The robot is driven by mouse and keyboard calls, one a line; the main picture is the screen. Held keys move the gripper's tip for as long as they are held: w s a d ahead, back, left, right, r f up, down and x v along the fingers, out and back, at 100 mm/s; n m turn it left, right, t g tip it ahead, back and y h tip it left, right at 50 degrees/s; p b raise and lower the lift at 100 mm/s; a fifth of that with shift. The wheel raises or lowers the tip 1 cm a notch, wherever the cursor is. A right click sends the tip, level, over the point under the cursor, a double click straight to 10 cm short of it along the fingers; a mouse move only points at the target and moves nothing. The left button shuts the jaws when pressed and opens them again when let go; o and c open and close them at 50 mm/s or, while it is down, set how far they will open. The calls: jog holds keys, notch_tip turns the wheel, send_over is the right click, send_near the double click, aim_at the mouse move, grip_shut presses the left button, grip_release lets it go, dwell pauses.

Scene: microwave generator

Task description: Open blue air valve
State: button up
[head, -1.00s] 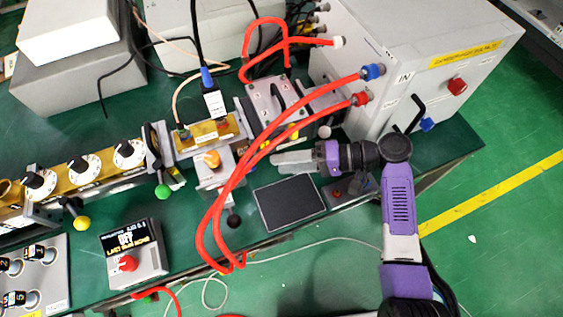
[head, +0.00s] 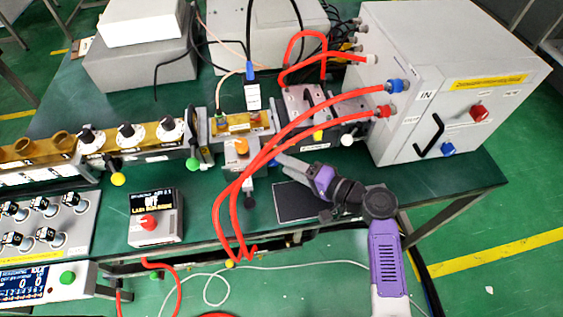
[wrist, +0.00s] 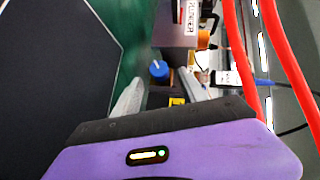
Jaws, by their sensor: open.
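A small round blue knob (wrist: 159,69), which looks like the blue air valve, stands on a dark mount in the wrist view. It lies just beyond the fingertips, roughly between them, with no visible contact. In the head view a bit of blue (head: 275,163) shows at my fingertips, mostly hidden by them. My gripper (head: 283,159) reaches over the bench from the right, tilted up and left. Its two grey fingers are spread and empty in the wrist view (wrist: 160,88).
Red hoses (head: 232,195) loop close left of my gripper. A black pad (head: 296,202) lies below it. A grey cabinet (head: 440,85) with a blue fitting (head: 396,86) stands at right. An orange knob (head: 241,146) is left of the fingers. The bench's front edge is near.

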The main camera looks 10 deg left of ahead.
jog(key=shift+x, duration=1.35)
grip_shut()
jog(key=shift+r+h+p, duration=0.25)
jog(key=shift+h+p, duration=0.05)
jog(key=shift+p, duration=0.35)
jog(key=shift+a+r+n+h+p, duration=0.1)
jog(key=shift+r+n+h+p, duration=0.2)
jog(key=shift+n+h+p, duration=0.6)
jog(key=shift+h+p, duration=0.3)
jog(key=shift+p, duration=0.55)
jog(key=shift+a+f+n+h, duration=0.1)
jog(key=shift+f+n+h, duration=0.1)
jog(key=shift+n+h, duration=0.1)
grip_release()
